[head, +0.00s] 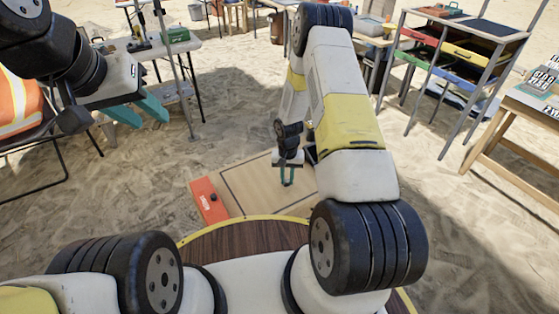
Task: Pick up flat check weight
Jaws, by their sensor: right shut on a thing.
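My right gripper (288,178) points down over the light wooden board (250,192) in front of me. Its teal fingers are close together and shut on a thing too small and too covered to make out. I cannot pick out a flat check weight anywhere else in view. My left gripper (140,110) is raised at the upper left, far from the board. Its teal fingers are spread apart and nothing shows between them.
A red case (208,201) with a white label lies at the board's left edge. A folding table (180,44) stands back left, a drawer rack (455,50) back right, and a wooden table (525,110) at right. An orange vest (18,105) hangs on a chair. Sand lies between.

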